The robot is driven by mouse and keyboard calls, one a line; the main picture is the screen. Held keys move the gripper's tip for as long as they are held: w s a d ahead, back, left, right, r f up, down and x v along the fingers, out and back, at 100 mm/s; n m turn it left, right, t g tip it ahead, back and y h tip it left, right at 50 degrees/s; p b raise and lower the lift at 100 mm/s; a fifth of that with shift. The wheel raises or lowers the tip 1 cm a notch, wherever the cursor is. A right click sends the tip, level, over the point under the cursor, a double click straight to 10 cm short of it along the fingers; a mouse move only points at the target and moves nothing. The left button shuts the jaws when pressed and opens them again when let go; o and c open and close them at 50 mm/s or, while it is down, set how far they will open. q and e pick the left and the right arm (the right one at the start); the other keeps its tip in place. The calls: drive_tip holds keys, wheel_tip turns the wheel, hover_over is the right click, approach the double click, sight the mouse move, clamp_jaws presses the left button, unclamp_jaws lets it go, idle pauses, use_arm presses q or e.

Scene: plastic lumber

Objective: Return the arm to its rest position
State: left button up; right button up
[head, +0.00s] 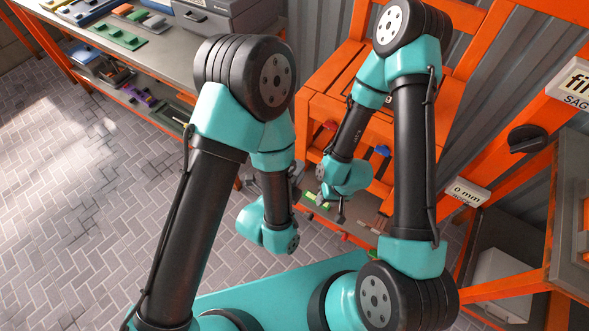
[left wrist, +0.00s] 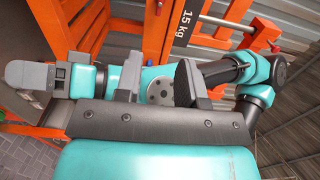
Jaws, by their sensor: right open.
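My left arm (head: 195,210) bends up from the lower left in the head view and folds down to its teal wrist (head: 265,228). Its fingers are not clear there. In the left wrist view my left gripper (left wrist: 156,86) has its two fingers apart, with nothing held between them. My right arm (head: 411,150) rises at the right and folds down towards the middle. My right gripper (head: 338,205) is open and empty, hanging in front of the orange rack. The left wrist view also shows my right arm (left wrist: 212,75) behind the left fingers.
A grey workbench (head: 140,45) with several coloured pieces stands at the upper left, with a lower shelf. An orange rack (head: 345,85) stands behind both arms. An orange post with signs and a black knob (head: 527,138) is at the right. The brick floor (head: 80,190) at left is clear.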

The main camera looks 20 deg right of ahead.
use_arm(q)
drive_tip(key=shift+w, duration=0.1)
drive_tip(key=w+a+f+n+g+y, duration=0.2)
drive_tip(key=w+a+f+n+y, duration=0.15)
drive_tip(key=a+f+n, duration=0.35)
drive_tip(key=w+a+f+n+g+y, duration=0.1)
drive_tip(key=w+a+f+n+y, duration=0.25)
drive_tip(key=a+n, duration=0.45)
drive_tip(key=s+a+f+n+g+y, duration=0.1)
drive_tip(key=s+a+f+n+g, duration=0.3)
drive_tip(key=a+n, duration=0.3)
drive_tip(key=s+a+f+n+g+y, duration=0.1)
drive_tip(key=s+a+f+n+g, duration=0.3)
drive_tip(key=a, duration=0.9)
drive_tip(key=s+n, duration=0.2)
drive_tip(key=n, duration=0.1)
drive_tip(key=shift+f+n+y, duration=0.15)
drive_tip(key=shift+n+y, duration=0.15)
drive_tip(key=shift+y, duration=0.1)
drive_tip(key=shift+o, duration=0.6)
drive_tip(key=shift+w+d, duration=0.1)
drive_tip(key=shift+d, duration=0.05)
